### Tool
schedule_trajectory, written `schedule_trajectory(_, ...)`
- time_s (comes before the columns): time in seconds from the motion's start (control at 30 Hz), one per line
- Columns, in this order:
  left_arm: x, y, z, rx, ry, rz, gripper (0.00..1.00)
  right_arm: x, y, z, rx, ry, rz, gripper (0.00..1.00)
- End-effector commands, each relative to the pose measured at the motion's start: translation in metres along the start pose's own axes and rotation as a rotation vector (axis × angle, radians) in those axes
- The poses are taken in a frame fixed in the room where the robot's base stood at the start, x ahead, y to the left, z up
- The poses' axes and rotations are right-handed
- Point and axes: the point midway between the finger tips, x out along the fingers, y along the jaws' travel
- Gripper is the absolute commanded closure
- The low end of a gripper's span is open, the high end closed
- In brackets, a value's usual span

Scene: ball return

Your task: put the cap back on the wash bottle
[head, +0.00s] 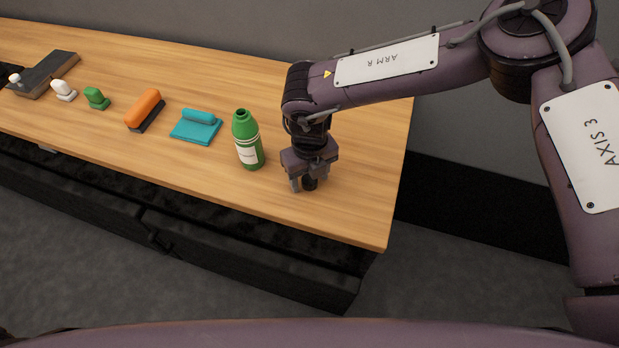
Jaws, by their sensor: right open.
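The wash bottle (249,153) is green with a pale label and stands upright on the table. Its narrow neck at the top shows no separate cap on it. My right gripper (309,183) points down just right of the bottle, low over the table, apart from it. Its jaws are open. A small dark round thing (310,184) shows between the fingers; it may be the cap, and I cannot tell whether the fingers touch it. My left gripper is not in view.
Left of the bottle are a teal tool (196,128), an orange-topped brush (145,109), a small green item (96,98), a white item (63,90) and a dark flat block (47,74). The wooden table (360,220) is bare towards its right end and front edge.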

Motion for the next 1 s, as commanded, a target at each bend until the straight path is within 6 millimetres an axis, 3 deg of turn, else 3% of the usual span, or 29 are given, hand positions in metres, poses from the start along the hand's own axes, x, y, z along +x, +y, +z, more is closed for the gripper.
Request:
schedule_trajectory(0.2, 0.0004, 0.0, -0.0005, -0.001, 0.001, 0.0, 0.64, -0.0001, -0.0001, -0.0001, 0.0, 0.0, 0.0, 0.42)
schedule_trajectory(0.57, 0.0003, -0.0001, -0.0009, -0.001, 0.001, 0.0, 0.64, -0.0003, -0.0002, -0.0001, 0.0, 0.0, 0.0, 0.89)
schedule_trajectory(1.0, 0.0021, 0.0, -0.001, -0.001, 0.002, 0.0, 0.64, -0.0063, -0.0004, 0.0002, 0.001, 0.0, 0.0, 0.9)
